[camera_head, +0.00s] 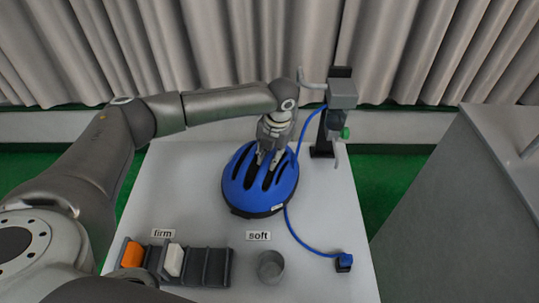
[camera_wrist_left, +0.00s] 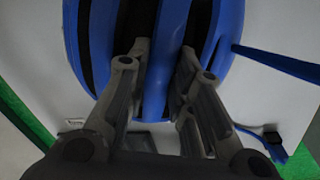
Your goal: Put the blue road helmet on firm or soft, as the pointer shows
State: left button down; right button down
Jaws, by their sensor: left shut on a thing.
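The blue road helmet (camera_head: 237,187) has dark vents and a dark lower rim; it is over the middle of the white table, and I cannot tell whether it touches the table. My left gripper (camera_head: 268,160) comes down on its top and is shut on a blue rib between two vents. In the left wrist view the fingers (camera_wrist_left: 164,56) straddle that rib of the helmet (camera_wrist_left: 157,85). The "firm" label (camera_head: 163,233) lies front left and the "soft" label (camera_head: 258,236) front middle. I cannot make out clearly which way a pointer faces. My right gripper is out of view.
A dark slotted rack (camera_head: 208,268) holds an orange block (camera_head: 132,254) and a white block (camera_head: 174,260). A grey cup (camera_head: 271,267) stands beside it. A grey tower (camera_head: 342,93) with a green knob (camera_head: 345,133) stands behind. A blue cord (camera_head: 306,242) runs past the helmet to a small block (camera_head: 344,262).

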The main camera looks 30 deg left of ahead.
pick_arm(q)
jog(key=c, duration=1.3)
grip_release()
jog(key=r, duration=0.4)
jog(key=d+r+b, duration=0.1)
jog(key=r, duration=0.3)
jog(key=r+b, duration=0.1)
jog(key=r, duration=0.3)
jog(key=shift+d, duration=0.3)
